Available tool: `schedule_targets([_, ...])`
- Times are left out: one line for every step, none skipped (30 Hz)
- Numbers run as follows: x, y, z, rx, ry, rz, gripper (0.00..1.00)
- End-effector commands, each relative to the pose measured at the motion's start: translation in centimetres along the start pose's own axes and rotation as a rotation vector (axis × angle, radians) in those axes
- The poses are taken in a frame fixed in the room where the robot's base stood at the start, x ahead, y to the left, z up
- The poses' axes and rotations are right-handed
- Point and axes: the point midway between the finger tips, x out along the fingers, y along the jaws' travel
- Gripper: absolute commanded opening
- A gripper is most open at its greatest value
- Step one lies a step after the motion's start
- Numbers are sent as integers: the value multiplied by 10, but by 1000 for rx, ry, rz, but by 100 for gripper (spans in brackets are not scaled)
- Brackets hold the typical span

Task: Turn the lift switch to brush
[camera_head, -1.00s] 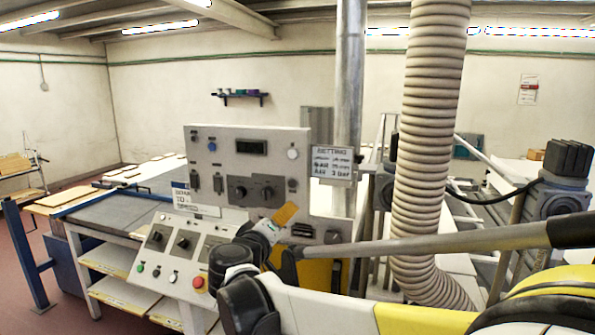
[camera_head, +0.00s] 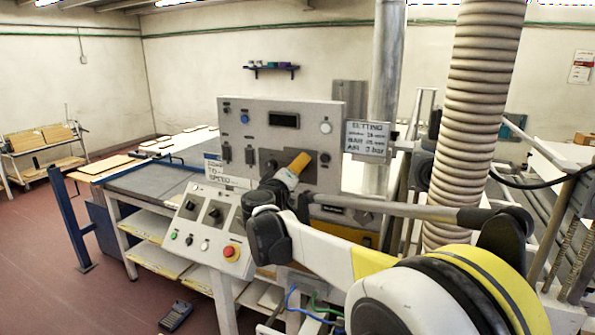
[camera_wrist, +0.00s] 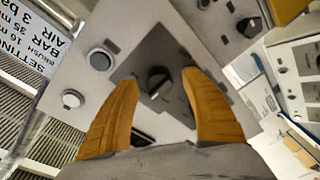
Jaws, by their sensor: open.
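The upright grey control panel (camera_head: 232,108) stands in the middle of the head view. A dark plate with rotary knobs is on it, partly covered by my gripper (camera_head: 302,159); one dark knob (camera_head: 325,158) shows just right of the fingers. In the wrist view, a dark knob with a light pointer mark (camera_wrist: 158,82) on the dark plate (camera_wrist: 140,60) appears between the tips of my open, empty gripper (camera_wrist: 160,78). I cannot tell whether the fingers touch it. No label is legible beside the knob, so I cannot tell if it is the lift switch.
A sloped console (camera_head: 185,228) with more knobs and a red stop button (camera_head: 231,252) is below. A settings sign (camera_head: 367,141) hangs right of the panel. A ribbed hose (camera_head: 474,120) and metal pipe (camera_head: 386,70) stand to the right. Red floor (camera_head: 120,300) is open at left.

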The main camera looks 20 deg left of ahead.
Motion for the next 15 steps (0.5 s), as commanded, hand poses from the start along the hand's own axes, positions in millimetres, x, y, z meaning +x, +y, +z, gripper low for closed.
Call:
schedule_targets([1,0,0,0,0,0,54])
schedule_targets([1,0,0,0,0,0,54])
schedule_targets([1,0,0,0,0,0,54])
schedule_targets([1,0,0,0,0,0,54])
schedule_targets([1,0,0,0,0,0,54])
schedule_targets([1,0,0,0,0,0,54])
schedule_targets([1,0,0,0,0,0,54])
schedule_targets([1,0,0,0,0,0,47])
schedule_targets([1,0,0,0,0,0,34])
schedule_targets([1,0,0,0,0,0,25])
schedule_targets([1,0,0,0,0,0,16])
schedule_targets([1,0,0,0,0,0,4])
schedule_targets([1,0,0,0,0,0,0])
schedule_targets([1,0,0,0,0,0,0])
schedule_targets([1,0,0,0,0,0,0])
